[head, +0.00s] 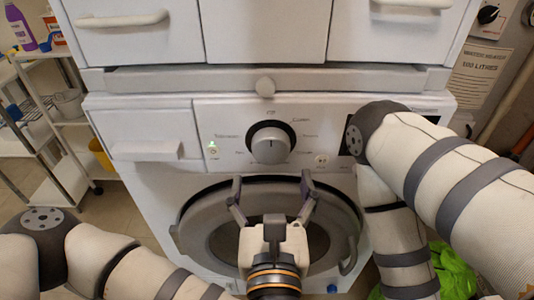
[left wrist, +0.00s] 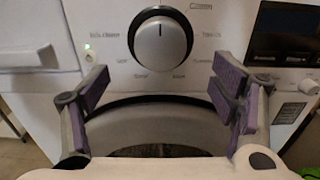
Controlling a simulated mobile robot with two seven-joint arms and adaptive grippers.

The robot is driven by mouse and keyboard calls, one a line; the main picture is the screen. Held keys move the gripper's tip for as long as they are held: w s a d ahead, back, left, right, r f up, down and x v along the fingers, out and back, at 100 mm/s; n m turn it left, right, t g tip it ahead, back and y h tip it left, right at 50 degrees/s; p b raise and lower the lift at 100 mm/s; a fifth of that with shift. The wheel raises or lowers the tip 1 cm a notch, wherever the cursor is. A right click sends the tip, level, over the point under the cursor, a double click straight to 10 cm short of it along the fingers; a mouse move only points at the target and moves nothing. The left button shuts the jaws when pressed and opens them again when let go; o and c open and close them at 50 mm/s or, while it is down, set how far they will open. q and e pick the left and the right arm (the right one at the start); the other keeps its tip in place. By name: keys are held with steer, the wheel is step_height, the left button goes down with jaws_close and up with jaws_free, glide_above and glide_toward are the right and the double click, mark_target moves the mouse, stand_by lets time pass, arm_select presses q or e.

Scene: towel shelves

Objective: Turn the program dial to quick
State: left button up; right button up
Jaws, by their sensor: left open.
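The program dial (head: 270,143) is a round silver knob with a black rim on the white washing machine's panel. My right gripper is out of view.
The round door (head: 190,222) lies behind my left gripper. A green light (head: 213,149) glows left of the dial, and a small knob (head: 321,161) is at its right. My right arm covers part of the dark display (left wrist: 287,32). A white shelf cart (head: 62,170) stands left.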

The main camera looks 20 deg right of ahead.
mark_target(271, 153)
arm_select(q)
steer(key=b+x, duration=0.1)
steer(key=x, duration=0.6)
steer(key=shift+w+d+r, duration=0.1)
steer(key=shift+w, duration=0.2)
arm_select(e)
steer(key=shift+s+f+g, duration=0.4)
steer(key=shift+s+f, duration=0.65)
arm_select(q)
steer(key=c, duration=1.2)
